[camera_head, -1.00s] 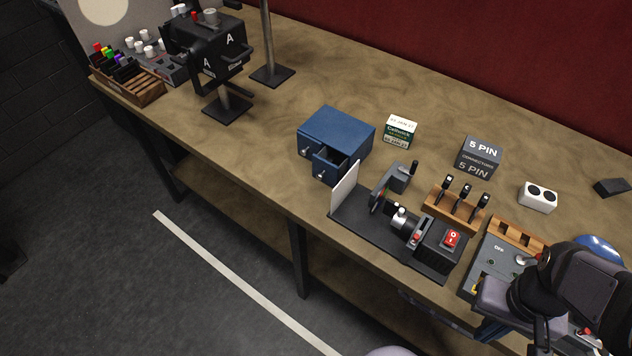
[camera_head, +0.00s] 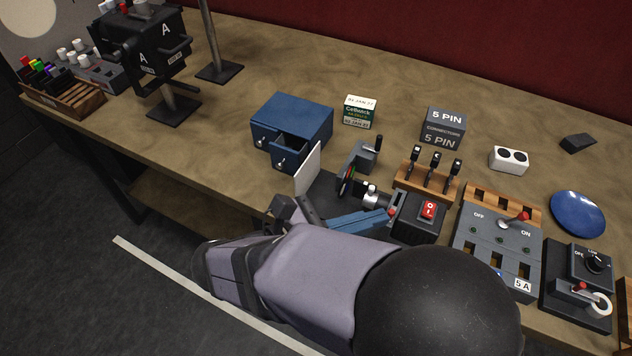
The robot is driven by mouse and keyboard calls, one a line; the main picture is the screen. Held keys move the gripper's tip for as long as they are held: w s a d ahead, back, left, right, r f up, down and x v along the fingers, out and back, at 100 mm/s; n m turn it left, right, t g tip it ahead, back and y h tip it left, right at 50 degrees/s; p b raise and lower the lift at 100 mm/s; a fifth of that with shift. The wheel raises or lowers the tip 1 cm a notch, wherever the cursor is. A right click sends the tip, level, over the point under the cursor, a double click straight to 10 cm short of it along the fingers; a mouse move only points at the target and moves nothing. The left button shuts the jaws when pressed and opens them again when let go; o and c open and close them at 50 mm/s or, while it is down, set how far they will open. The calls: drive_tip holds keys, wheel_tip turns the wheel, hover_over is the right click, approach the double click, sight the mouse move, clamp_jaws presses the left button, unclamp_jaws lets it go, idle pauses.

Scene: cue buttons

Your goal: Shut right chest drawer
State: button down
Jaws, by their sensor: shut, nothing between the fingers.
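A blue chest (camera_head: 295,115) with two small drawers side by side stands on the workbench, left of centre. Its left drawer (camera_head: 263,138) is flush with the front. Its right drawer (camera_head: 288,155) sticks out toward the front edge, its hollow inside showing, with a small pale knob on its face. My gripper (camera_head: 290,212) is at the end of my arm, near the bench's front edge, in front of and below the right drawer, apart from it. It is shut and empty; its fingertips are small and partly hidden by my arm.
A white upright panel (camera_head: 308,168) stands just right of the open drawer, at the end of a dark machine (camera_head: 360,188). A green-and-white box (camera_head: 360,112) is right of the chest. The black stand (camera_head: 173,110) is left. Bench left of the chest is clear.

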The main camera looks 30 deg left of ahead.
drive_tip(key=s+a+f+n+t+y+b, duration=0.2)
drive_tip(key=a+f+y, duration=0.1)
drive_tip(key=a, duration=0.4)
drive_tip(key=s+a+f+n+t+y+b, duration=0.1)
drive_tip(key=a+f+n+t+y+b, duration=0.15)
drive_tip(key=a, duration=0.45)
drive_tip(key=n+y+b, duration=0.1)
drive_tip(key=n+y, duration=0.3)
approach(281, 163)
drive_tip(key=shift+t, duration=0.25)
drive_tip(key=w, duration=0.2)
drive_tip(key=w+f+p, duration=0.1)
drive_tip(key=w+p, duration=0.1)
drive_tip(key=w, duration=0.1)
drive_tip(key=shift+w+a+f, duration=0.3)
drive_tip(key=w, duration=0.4)
drive_tip(key=shift+w, duration=0.25)
drive_tip(key=shift+r, duration=0.15)
drive_tip(key=shift+w+d, duration=0.1)
drive_tip(key=shift+r, duration=0.1)
